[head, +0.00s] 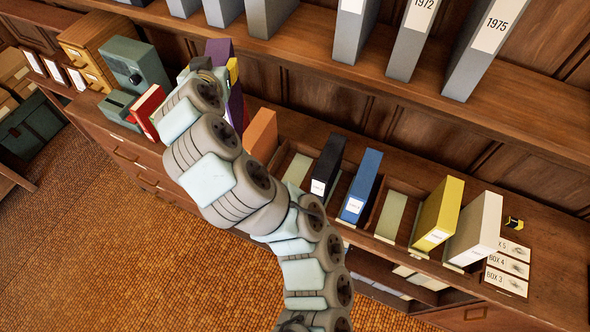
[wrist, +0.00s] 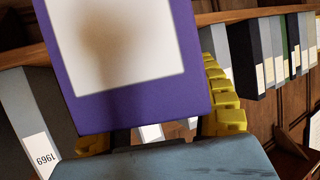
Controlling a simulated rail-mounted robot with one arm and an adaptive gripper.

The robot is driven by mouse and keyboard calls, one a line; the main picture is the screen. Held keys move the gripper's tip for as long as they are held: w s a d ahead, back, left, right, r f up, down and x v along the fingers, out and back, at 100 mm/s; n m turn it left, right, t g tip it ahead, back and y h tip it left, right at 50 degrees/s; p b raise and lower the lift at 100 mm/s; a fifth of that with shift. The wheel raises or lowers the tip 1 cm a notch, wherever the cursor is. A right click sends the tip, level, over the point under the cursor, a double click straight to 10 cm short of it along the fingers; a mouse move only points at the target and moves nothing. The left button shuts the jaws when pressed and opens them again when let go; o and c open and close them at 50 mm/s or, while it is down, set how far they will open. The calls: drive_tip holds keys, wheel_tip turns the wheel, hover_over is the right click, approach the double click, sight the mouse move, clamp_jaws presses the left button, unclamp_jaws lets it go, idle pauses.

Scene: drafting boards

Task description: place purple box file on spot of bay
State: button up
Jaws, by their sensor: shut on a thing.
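The purple box file (head: 219,50) is up at the shelf's left part in the head view, partly hidden behind my arm. In the wrist view the purple box file (wrist: 180,104) fills the upper middle, with a large white label facing the camera. My gripper (head: 213,75) is shut on it; yellow finger pads show on both sides of the file in the wrist view. The wooden bay rack (head: 375,217) stands on the counter. Two empty bays show pale green spots (head: 297,169) and (head: 391,214), one left of the black file, one between blue and yellow.
The orange (head: 260,134), black (head: 328,163), blue (head: 361,185), yellow (head: 439,212) and white (head: 474,230) files stand along the rack. A red file (head: 147,108) is at left. Grey files (head: 408,42) stand on the upper shelf. Cards (head: 507,266) lie at right.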

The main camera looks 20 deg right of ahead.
drive_tip(key=s+d+f+m+g+h+b, duration=0.1)
drive_tip(key=s+d+f+m+h+b, duration=0.2)
drive_tip(key=f, duration=0.4)
drive_tip(key=s+d+f+m+g+h+b, duration=0.1)
drive_tip(key=s+d+f+b, duration=0.15)
drive_tip(key=s+f, duration=0.4)
drive_tip(key=s+d+f+m+g+h+b, duration=0.1)
drive_tip(key=s+d+f+m+h+b, duration=0.15)
drive_tip(key=f, duration=0.65)
drive_tip(key=w+d+f+p, duration=0.4)
drive_tip(key=w+d+f, duration=0.4)
drive_tip(key=w+f, duration=0.3)
drive_tip(key=shift+w+d+f+n+y, duration=0.15)
drive_tip(key=shift+d+f+n+y, duration=0.25)
drive_tip(key=shift+f, duration=0.55)
drive_tip(key=o, duration=1.2)
